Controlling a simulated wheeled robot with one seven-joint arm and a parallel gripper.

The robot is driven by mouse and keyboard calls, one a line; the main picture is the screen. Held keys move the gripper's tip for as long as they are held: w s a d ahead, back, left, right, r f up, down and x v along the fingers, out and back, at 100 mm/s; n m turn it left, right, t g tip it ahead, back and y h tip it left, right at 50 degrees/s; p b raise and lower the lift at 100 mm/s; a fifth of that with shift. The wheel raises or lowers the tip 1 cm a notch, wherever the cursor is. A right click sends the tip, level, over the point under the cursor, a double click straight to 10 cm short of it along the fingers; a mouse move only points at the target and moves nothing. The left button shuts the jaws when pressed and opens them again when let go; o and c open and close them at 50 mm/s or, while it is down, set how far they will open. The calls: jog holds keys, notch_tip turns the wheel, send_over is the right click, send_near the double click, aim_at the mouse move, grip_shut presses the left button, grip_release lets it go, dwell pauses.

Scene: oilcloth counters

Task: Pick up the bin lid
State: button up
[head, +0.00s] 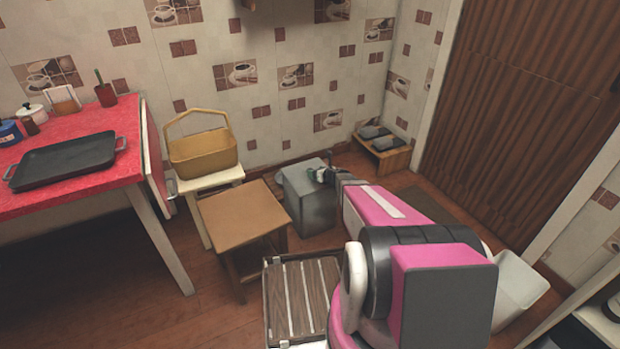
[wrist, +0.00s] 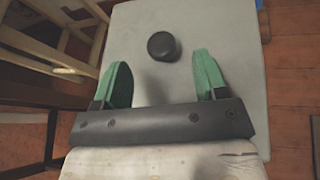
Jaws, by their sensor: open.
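The bin lid (wrist: 185,30) is a flat grey square with a round black knob (wrist: 163,46) on top. In the head view the lid (head: 298,178) lies on the grey bin (head: 312,211) on the floor. My gripper (wrist: 162,66) is open, its two green fingers spread above the lid. In the wrist view the knob shows between and a little beyond the fingertips, with nothing gripped. I cannot tell the height of the fingers above the lid. In the head view my gripper (head: 321,174) is small over the bin, and my arm hides part of the bin's right side.
A brown stool (head: 243,210) stands just left of the bin. A white stool (head: 208,182) with a yellow basket (head: 203,158) is behind it. A slatted wooden piece (head: 302,298) lies in front. A low wooden shelf (head: 384,152) sits at the back wall.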

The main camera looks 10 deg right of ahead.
jog(key=x, duration=0.5)
jog(key=shift+f, duration=0.1)
jog(key=c, duration=1.1)
